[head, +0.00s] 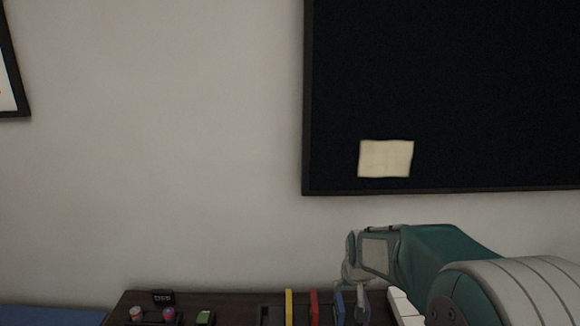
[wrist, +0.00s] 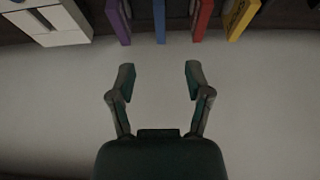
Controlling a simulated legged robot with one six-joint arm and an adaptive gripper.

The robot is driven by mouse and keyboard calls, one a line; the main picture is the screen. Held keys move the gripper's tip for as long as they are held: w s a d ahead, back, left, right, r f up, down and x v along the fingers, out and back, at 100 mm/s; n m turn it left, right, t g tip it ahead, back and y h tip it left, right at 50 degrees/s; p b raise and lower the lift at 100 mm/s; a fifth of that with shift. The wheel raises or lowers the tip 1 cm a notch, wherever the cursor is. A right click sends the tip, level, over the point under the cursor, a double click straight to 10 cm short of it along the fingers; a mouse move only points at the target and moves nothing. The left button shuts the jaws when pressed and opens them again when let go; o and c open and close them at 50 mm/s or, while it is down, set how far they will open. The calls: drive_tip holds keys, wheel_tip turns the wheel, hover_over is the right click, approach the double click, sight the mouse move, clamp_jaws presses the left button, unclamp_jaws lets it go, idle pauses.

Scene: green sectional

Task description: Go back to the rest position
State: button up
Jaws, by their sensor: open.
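My gripper (wrist: 159,76) is open and empty in the wrist view, its two fingers apart with only the pale wall between them. In the head view my gripper (head: 353,268) is at the lower right, by the right part of a dark tabletop (head: 235,299). Its fingers partly cover the things behind them there. The upright coloured pieces lie beyond the fingertips in the wrist view, and no contact shows.
Upright yellow (head: 289,306), red (head: 314,306), blue (head: 339,306) and purple (wrist: 117,20) pieces stand in a row, beside a white object (wrist: 45,22). Small items (head: 168,314) stand at left.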

drive_tip(key=s+r, duration=0.3)
drive_tip(key=s, duration=0.6)
drive_tip(key=s+r, duration=0.4)
drive_tip(key=s, duration=0.6)
drive_tip(key=s+r+t, duration=0.1)
drive_tip(key=s+r, duration=0.2)
drive_tip(key=s, duration=0.6)
drive_tip(key=shift+s+r, duration=0.25)
drive_tip(key=shift+r, duration=0.1)
